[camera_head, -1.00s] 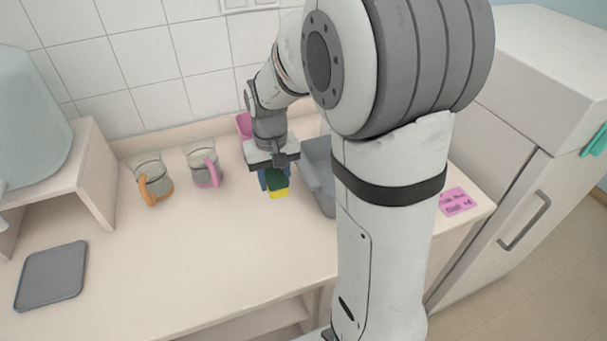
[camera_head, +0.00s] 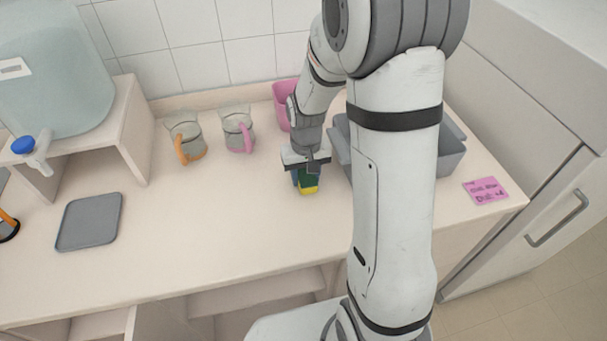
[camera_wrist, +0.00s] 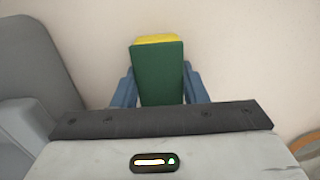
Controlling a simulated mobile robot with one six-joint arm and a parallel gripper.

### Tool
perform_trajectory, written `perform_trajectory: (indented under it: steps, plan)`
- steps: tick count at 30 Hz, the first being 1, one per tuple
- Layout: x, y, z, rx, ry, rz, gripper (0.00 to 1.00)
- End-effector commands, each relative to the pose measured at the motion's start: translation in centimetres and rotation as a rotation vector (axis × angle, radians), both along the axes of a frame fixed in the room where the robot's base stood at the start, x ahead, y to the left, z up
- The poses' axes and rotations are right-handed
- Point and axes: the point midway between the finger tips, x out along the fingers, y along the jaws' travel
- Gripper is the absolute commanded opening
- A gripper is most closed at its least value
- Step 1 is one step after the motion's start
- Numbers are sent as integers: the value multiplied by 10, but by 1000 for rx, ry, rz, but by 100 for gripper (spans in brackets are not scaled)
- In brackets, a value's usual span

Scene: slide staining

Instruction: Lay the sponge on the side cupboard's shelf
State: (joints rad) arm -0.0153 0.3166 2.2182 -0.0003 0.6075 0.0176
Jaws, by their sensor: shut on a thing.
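The sponge (camera_head: 308,184) is yellow with a dark green face. My gripper (camera_head: 306,176) is shut on it, over the counter just left of the grey basin. In the wrist view the sponge (camera_wrist: 158,72) stands between the two blue fingers (camera_wrist: 160,88), green face toward the camera and yellow edge at the far end. Whether it touches the counter I cannot tell. The side cupboard (camera_head: 555,150) appears to be the pale one with a bar handle at the right; its front is closed in what I see, and no shelf shows inside it.
The grey basin (camera_head: 452,160) is partly behind my arm, with a pink container (camera_head: 284,108) behind. Two glass jugs, orange-handled (camera_head: 186,135) and pink-handled (camera_head: 237,130), stand left. A grey tray (camera_head: 88,222), a water tank (camera_head: 60,80) on a stand and a pink note (camera_head: 485,191) are on the counter. The front-centre counter is clear.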

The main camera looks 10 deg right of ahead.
Motion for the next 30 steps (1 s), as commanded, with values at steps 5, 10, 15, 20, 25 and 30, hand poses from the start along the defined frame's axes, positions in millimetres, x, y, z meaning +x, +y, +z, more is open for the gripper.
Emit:
perform_trajectory:
  steps: [5,10,15,20,25,30]
  plan:
    - [0,0,-2,0,0,0,46]
    - [0,0,-2,0,0,1,60]
    - [0,0,-2,0,0,1,61]
    - [0,1,3,0,-1,1,61]
    - [2,1,28,0,-7,2,61]
    - [1,1,66,0,-8,2,61]
